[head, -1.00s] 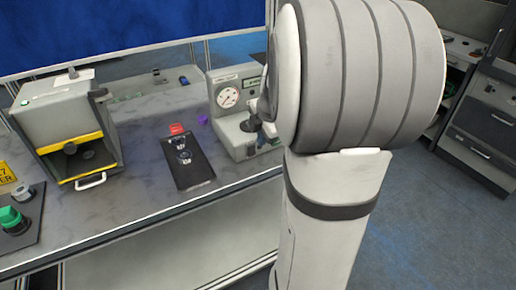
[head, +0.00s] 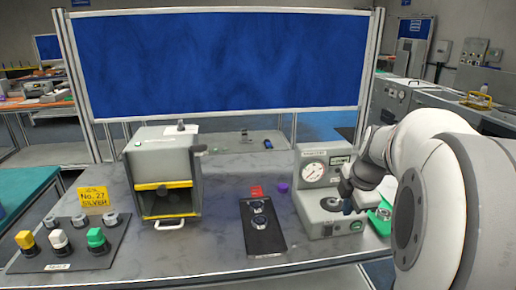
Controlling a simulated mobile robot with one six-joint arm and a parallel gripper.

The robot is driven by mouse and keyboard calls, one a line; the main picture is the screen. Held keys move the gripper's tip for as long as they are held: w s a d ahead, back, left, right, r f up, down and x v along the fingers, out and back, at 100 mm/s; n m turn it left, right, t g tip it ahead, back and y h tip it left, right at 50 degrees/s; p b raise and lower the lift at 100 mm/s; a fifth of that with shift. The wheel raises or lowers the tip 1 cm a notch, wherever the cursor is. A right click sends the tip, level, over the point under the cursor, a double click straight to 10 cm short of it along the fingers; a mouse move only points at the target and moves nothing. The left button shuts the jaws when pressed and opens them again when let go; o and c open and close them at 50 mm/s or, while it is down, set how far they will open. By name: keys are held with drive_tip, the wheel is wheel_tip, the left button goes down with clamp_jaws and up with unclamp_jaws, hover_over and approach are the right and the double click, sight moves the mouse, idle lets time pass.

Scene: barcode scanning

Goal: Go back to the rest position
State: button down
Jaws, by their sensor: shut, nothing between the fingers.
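My arm comes in from the right in the head view. My gripper (head: 348,206) is at its left end, small and dark, in front of the right side of a grey gauge device (head: 314,172). It looks shut and I see nothing held in it. I cannot tell whether it touches the device. Part of the bench's right end is hidden behind my arm.
On the grey bench stand a box with a yellow-edged opening (head: 166,180), a black plate with round parts (head: 262,228), and a mat with coloured knobs (head: 75,245). A yellow sign (head: 94,198) stands at left. A blue panel (head: 220,62) rises behind.

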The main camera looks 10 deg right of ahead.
drive_tip(key=s+a+f+m, duration=0.2)
drive_tip(key=s+a+m, duration=0.5)
drive_tip(key=a+m, duration=0.1)
drive_tip(key=s+a+f+m+g, duration=0.1)
drive_tip(key=s+a+f+m, duration=0.2)
drive_tip(key=s+a+m, duration=0.5)
drive_tip(key=shift+s+a+m, duration=0.15)
drive_tip(key=shift+a+m, duration=0.55)
drive_tip(key=shift+a, duration=0.3)
